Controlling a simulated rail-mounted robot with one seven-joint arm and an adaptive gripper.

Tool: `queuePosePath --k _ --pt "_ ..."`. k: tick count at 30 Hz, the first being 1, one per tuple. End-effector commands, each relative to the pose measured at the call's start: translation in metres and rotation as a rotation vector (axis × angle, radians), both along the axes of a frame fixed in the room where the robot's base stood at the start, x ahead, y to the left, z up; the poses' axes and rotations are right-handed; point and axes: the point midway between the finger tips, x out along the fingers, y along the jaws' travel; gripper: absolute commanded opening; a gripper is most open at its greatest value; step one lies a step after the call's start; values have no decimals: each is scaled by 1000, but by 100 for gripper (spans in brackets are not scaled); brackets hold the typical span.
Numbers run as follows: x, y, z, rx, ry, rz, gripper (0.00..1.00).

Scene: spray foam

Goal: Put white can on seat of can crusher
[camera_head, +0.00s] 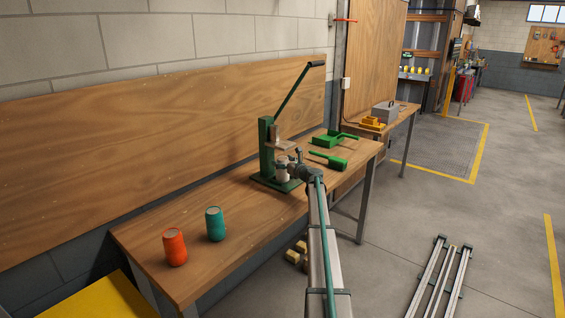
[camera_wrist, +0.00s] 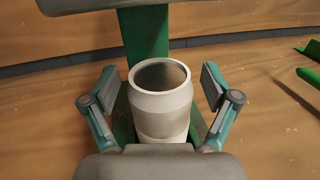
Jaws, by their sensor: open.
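The white can (camera_wrist: 160,100) stands upright between the two open fingers of my gripper (camera_wrist: 158,95) in the wrist view, with a gap visible on each side. In the head view the white can (camera_head: 283,172) is at the green can crusher (camera_head: 266,145), partly hidden by my gripper (camera_head: 290,171). The can appears to stand on the crusher's seat, below the press plate (camera_head: 281,145); the contact underneath is hidden. The crusher's lever (camera_head: 294,90) is raised. In the wrist view the crusher's green post (camera_wrist: 144,38) rises behind the can.
An orange can (camera_head: 174,247) and a teal can (camera_head: 215,224) stand on the near left of the wooden table (camera_head: 225,263). A green dustpan (camera_head: 334,139) and a green brush (camera_head: 328,160) lie right of the crusher. The tabletop between cans and crusher is clear.

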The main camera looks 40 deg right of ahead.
Motion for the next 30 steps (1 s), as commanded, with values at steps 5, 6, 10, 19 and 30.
queuePosePath --k 5,6,10,19,30 --pt "0 0 1 0 0 0 87" --pt "0 0 3 0 0 0 87" --pt "-7 0 3 0 0 -1 87" --pt "-54 1 2 -2 0 -1 87" --pt "-115 -2 2 0 0 -1 87"
